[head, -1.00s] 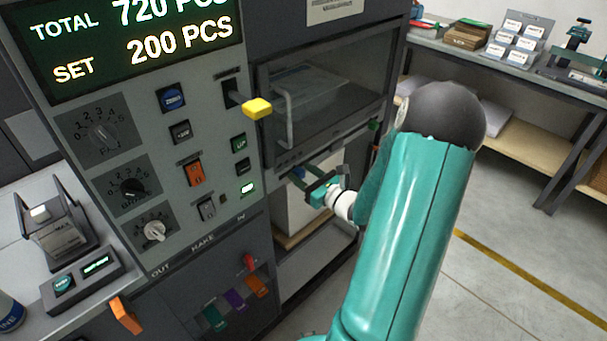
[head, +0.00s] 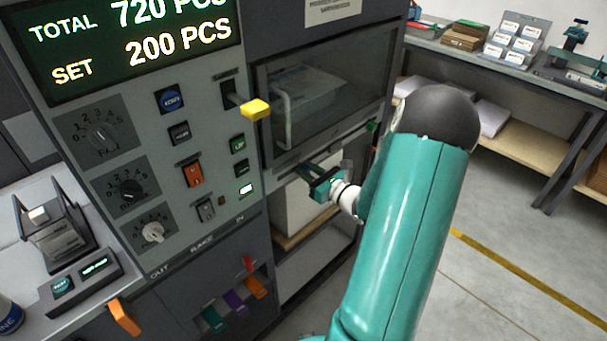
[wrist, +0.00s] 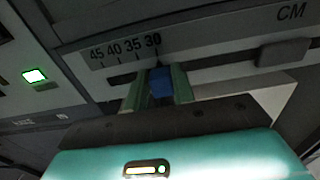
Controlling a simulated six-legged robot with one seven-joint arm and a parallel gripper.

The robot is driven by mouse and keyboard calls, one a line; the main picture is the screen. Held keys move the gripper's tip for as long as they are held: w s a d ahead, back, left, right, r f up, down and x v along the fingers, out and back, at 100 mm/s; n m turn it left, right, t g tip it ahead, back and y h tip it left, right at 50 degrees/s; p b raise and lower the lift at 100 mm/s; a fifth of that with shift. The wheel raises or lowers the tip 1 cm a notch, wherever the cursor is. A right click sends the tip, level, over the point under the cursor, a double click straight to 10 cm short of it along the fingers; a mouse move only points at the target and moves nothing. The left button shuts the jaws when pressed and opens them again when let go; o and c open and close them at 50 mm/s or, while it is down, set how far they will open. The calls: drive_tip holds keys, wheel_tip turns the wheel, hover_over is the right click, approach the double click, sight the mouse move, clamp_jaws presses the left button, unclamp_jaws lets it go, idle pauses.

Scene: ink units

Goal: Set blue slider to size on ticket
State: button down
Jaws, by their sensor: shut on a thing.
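The blue slider (wrist: 161,83) sits in a slot under a printed scale (wrist: 125,48) reading 45, 40, 35, 30, with CM at the far right. In the wrist view the slider stands just under the 30 mark. My gripper (wrist: 158,88) has its two green fingers on either side of the slider and is shut on it. In the head view my gripper (head: 314,178) is at the ledge below the machine's window, and the slider is hidden there or too small to tell. I cannot make out a ticket with a size on it.
The machine's panel carries a yellow-knobbed lever (head: 255,109), an orange switch (head: 193,174) and several dials. Its display (head: 130,40) reads TOTAL 720 PCS and SET 200 PCS. Coloured levers (head: 235,300) stick out lower down. A dark block (wrist: 283,52) sits right of the scale.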

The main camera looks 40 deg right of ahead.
drive_tip(key=c, duration=1.2)
unclamp_jaws()
drive_tip(key=shift+d, duration=0.4)
drive_tip(key=shift+o, duration=0.2)
drive_tip(key=shift+a, duration=0.15)
drive_tip(key=s, duration=1.4)
drive_tip(key=shift+d, duration=0.2)
